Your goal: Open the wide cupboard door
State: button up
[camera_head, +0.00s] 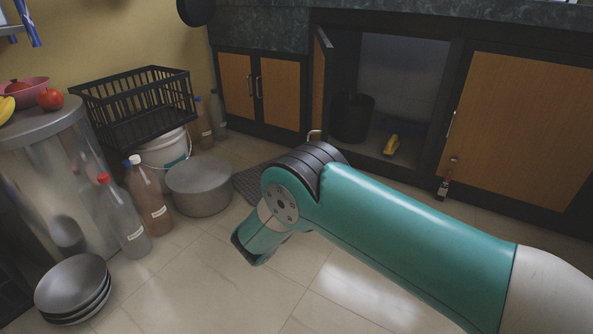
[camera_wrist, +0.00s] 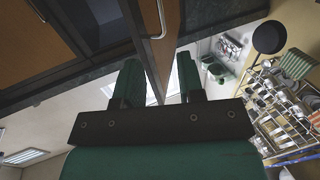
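In the head view a wooden cupboard door (camera_head: 319,88) with a dark edge stands swung outward, nearly edge-on, at the left of an open compartment. A wide wooden door (camera_head: 525,130) at the right is closed, with a silver handle (camera_head: 451,124) on its left side. In the wrist view my gripper (camera_wrist: 158,80) has its two teal fingers apart. A wooden door panel (camera_wrist: 155,45) and a silver handle (camera_wrist: 152,92) show in line with the gap between them; contact cannot be told. In the head view my arm hides the fingers.
The open compartment holds a black bin (camera_head: 352,118) and a yellow object (camera_head: 391,146). A grey pot (camera_head: 199,186), bottles (camera_head: 149,197) and stacked bowls (camera_head: 73,284) stand on the floor at left.

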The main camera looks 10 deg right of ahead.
jog(key=shift+s+a, duration=0.2)
jog(key=shift+s, duration=0.35)
